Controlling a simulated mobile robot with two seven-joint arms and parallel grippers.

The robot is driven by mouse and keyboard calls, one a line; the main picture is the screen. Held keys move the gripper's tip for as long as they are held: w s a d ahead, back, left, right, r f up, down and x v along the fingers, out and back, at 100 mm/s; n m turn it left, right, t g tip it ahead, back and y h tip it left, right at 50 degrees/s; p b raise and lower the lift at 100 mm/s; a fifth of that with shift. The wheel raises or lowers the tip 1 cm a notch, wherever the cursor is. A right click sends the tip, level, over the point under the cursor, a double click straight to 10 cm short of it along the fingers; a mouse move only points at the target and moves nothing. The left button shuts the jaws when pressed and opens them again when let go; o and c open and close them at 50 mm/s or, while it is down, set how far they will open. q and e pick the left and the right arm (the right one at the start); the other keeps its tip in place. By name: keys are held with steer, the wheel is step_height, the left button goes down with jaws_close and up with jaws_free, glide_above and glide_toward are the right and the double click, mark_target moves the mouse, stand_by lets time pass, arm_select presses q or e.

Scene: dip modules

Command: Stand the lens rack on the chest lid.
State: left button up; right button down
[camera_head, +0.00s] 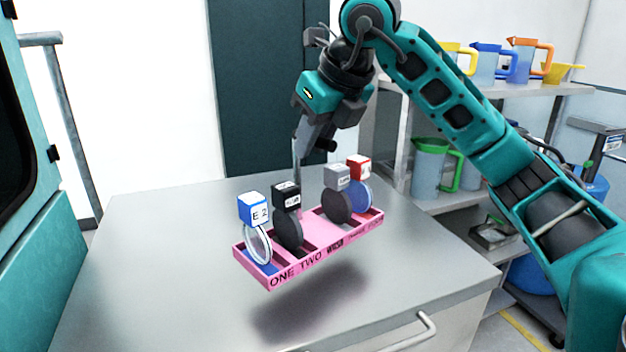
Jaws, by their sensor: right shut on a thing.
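The lens rack (320,239) is a long pink tray with words such as "ONE" and "TWO" on its front. Several round lenses stand in it, with blue (254,210), black (287,196), grey (337,177) and red (359,167) tags on top. My right gripper (298,172) is shut on the rack near its middle; the fingertips are partly hidden. The rack hangs roughly level above the grey metal chest lid (150,255), with a dark shadow under it. My left gripper is not in view.
The lid around the shadow is bare. A handle (408,333) is on the chest's front. At the right, a shelf (470,196) holds several coloured jugs (484,63) and a green jug (430,165). A railing (60,110) stands at the left.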

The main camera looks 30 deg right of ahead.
step_height(320, 180, down, 7)
steer(key=shift+r+b, duration=0.15)
steer(key=shift+b, duration=0.15)
steer(key=c, duration=1)
jaws_free()
steer(key=shift+s+r, duration=0.15)
steer(key=shift+r, duration=0.15)
steer(key=v, duration=1.1)
steer(key=shift+s+r+p, duration=0.1)
steer(key=shift+r+p, duration=0.05)
steer(key=shift+p, duration=0.25)
